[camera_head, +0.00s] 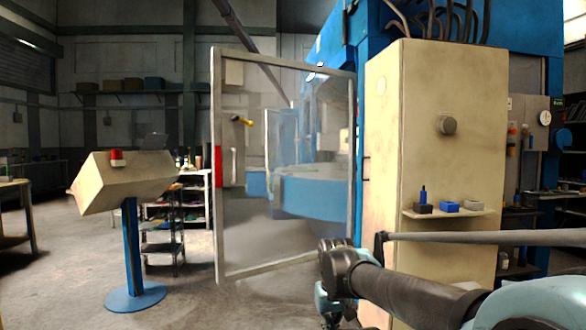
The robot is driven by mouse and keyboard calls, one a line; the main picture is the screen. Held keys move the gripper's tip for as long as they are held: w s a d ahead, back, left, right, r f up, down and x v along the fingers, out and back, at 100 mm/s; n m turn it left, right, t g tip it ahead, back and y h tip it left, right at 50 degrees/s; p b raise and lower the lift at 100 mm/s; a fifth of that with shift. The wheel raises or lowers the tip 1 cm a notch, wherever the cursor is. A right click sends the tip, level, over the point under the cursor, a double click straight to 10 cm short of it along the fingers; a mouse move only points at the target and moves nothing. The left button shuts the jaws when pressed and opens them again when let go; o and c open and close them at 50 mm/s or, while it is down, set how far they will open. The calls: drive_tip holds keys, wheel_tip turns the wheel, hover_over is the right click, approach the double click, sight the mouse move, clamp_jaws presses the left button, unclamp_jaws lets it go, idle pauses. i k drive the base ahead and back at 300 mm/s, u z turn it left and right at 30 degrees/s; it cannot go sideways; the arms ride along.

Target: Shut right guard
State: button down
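A tall guard (354,140) with a light metal frame and clear panel stands swung out, open, from the blue machine (372,25). Its right edge is by the cream cabinet (435,130), and its free left edge points into the room. A red strip (217,160) shows on that left edge. I cannot tell for certain whether this is the right guard. My arm reaches in from the lower right, in front of the cabinet's base and near the guard's lower right corner. My gripper's fingers do not show.
A cream control box (125,180) with a red button stands on a blue post at left. Behind it is a shelf rack (163,250). A grey bar (480,238) crosses in front of the cabinet.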

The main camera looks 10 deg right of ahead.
sight(228, 137)
drive_tip(key=z, duration=0.1)
drive_tip(key=i, duration=1)
drive_tip(key=u, duration=0.45)
drive_tip(key=i, duration=0.9)
drive_tip(key=z, duration=0.3)
drive_tip(key=k, duration=1)
drive_tip(key=u, duration=0.15)
